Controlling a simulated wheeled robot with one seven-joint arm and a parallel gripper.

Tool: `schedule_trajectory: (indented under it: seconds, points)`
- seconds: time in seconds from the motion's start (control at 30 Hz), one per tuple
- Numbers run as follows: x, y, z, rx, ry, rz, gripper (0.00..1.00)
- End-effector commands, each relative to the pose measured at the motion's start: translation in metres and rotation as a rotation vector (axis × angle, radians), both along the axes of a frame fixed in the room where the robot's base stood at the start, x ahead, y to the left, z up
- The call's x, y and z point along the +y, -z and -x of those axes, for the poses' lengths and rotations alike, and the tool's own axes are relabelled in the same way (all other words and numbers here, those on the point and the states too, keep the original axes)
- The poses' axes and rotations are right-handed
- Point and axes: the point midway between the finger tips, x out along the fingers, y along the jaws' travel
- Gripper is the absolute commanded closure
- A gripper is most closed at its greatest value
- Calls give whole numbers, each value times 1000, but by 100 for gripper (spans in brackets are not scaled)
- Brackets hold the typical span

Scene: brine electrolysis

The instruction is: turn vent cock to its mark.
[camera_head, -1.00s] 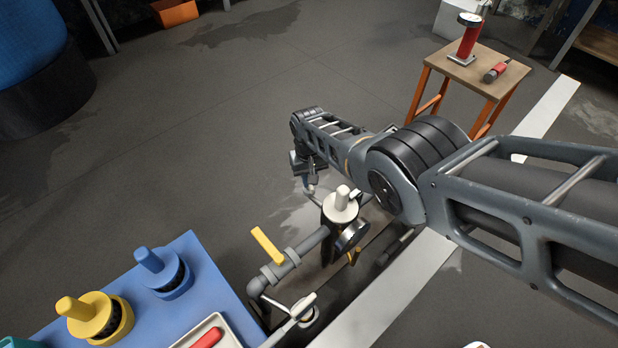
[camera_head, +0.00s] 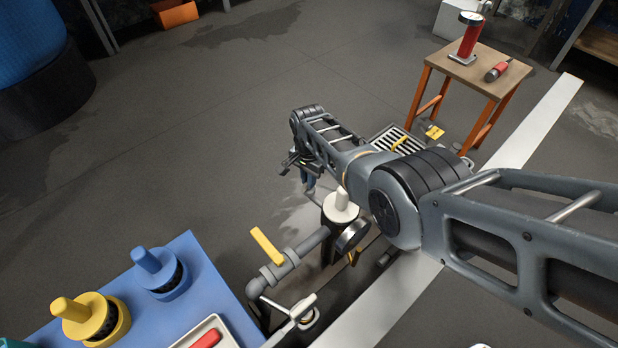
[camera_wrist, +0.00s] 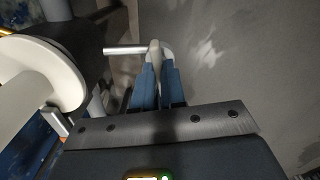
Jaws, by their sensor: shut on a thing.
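My gripper (camera_head: 308,182) is beyond the white-capped fitting in the head view, partly hidden by its own wrist. In the wrist view my gripper (camera_wrist: 158,75) has its blue fingers shut on a pale grey handle (camera_wrist: 155,52), which I take to be the vent cock. A bare metal rod (camera_wrist: 124,49) sticks out to the left from it. In the head view I cannot make out the cock or any mark. The white round cap (camera_head: 341,205) stands just in front of the gripper; it also shows large at the left of the wrist view (camera_wrist: 40,75).
A grey pipe (camera_head: 290,262) with a yellow lever (camera_head: 267,246) and a round gauge (camera_head: 352,235) adjoin the cap. A blue bench (camera_head: 205,285) carries blue and yellow knobs. A wooden stool (camera_head: 478,75) stands at the back right.

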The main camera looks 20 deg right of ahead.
Motion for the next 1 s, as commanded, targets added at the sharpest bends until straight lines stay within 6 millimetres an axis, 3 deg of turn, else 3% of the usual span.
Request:
schedule_trajectory:
  seconds: [0.4, 0.97, 1.0]
  points:
    - [0, 1, 0, -1, 205, 0, 100]
    - [0, 1, 0, 0, 240, 0, 100]
    - [0, 1, 0, 0, 240, 0, 88]
